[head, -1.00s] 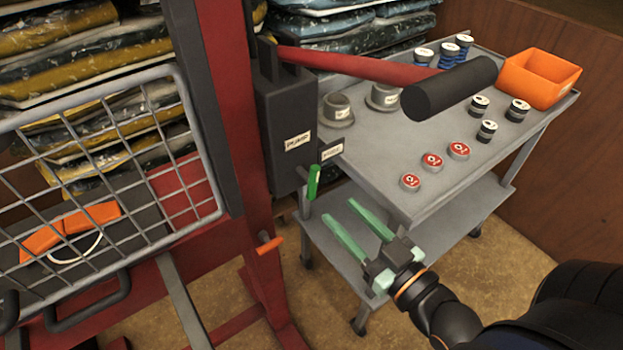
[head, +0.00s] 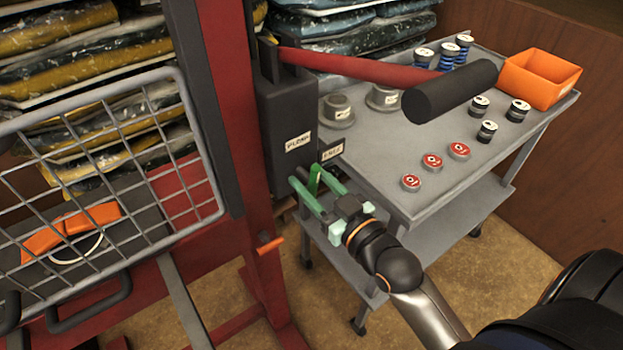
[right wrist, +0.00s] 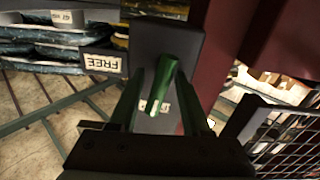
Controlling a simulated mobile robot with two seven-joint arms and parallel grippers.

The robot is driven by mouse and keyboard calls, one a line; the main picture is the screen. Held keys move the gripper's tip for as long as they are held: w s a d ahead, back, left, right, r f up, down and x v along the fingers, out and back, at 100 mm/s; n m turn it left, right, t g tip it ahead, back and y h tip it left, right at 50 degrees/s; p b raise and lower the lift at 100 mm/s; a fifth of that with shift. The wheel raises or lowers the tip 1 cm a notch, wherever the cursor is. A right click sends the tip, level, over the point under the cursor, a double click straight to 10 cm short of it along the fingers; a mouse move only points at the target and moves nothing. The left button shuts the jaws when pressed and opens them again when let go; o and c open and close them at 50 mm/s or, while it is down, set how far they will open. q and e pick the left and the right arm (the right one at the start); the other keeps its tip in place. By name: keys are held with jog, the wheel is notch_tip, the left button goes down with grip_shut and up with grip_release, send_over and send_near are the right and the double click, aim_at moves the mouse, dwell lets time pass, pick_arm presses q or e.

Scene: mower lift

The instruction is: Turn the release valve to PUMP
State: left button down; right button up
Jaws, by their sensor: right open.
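The release valve is a green lever (head: 314,180) low on the dark pump box (head: 287,120) of the red lift. A label reading PUMP (head: 298,142) is on the box, and a second label (head: 332,151) sits to its right. My right gripper (head: 305,186) is open, its green fingers on either side of the lever. In the right wrist view the green lever (right wrist: 163,85) stands between the two fingers, and a FREE label (right wrist: 103,63) shows at the upper left. I cannot tell whether a finger touches the lever. My left gripper is not in view.
A long red handle with a black grip (head: 450,90) reaches over the grey cart (head: 395,185). The cart carries red-topped cans, black and blue pieces and an orange bin (head: 540,80). A wire basket guard (head: 110,190) stands at left.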

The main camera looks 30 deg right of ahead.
grip_shut()
dwell(0.3)
